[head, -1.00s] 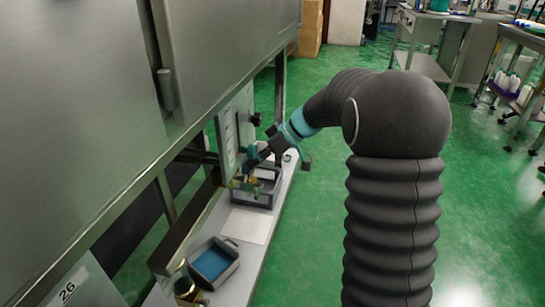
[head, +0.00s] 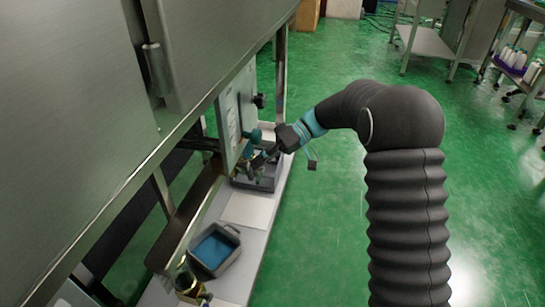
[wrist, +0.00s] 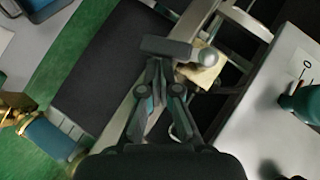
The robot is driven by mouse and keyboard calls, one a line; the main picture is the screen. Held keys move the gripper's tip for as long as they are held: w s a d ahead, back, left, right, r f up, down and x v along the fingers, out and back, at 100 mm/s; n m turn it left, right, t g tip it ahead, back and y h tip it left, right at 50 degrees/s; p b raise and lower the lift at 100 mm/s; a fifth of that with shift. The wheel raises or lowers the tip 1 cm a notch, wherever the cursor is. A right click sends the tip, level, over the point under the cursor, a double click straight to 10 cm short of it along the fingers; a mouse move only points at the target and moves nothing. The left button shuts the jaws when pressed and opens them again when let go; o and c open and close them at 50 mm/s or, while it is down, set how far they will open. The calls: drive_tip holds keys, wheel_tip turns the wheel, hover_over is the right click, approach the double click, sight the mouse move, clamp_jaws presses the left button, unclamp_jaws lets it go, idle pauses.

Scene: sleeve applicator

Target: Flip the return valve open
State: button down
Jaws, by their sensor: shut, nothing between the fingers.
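My gripper (head: 264,158) reaches in from the right to the front of the panel. It is shut and empty. In the wrist view its fingers (wrist: 164,66) come together near the middle of the picture, right at a short grey bar with a rounded end (wrist: 207,57), which looks like the valve's lever. A pale brass-coloured block (wrist: 203,74) sits just under that rounded end. I cannot tell whether the fingers touch the bar. In the head view the gripper hides most of the valve. A teal knob (head: 254,134) is on the panel just above; it also shows in the wrist view (wrist: 302,100).
The pale panel (head: 232,120) hangs under a large steel cabinet (head: 80,130). Below is a narrow bench (head: 240,238) with a dark tray (head: 262,184) under the gripper and a blue-bottomed tray (head: 214,250) nearer. A brass fitting (head: 186,282) stands front left.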

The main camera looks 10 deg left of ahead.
drive_tip(key=shift+s+f+b, duration=0.55)
drive_tip(key=shift+f+b, duration=0.25)
drive_tip(key=shift+b, duration=0.35)
drive_tip(key=shift+s+f+b, duration=0.15)
drive_tip(key=shift+s+b, duration=0.05)
drive_tip(key=shift+b, duration=0.1)
drive_tip(key=shift+d, duration=0.1)
drive_tip(key=w+d, duration=0.6)
drive_tip(key=d, duration=0.1)
drive_tip(key=shift+w, duration=0.4)
drive_tip(key=shift+d, duration=0.15)
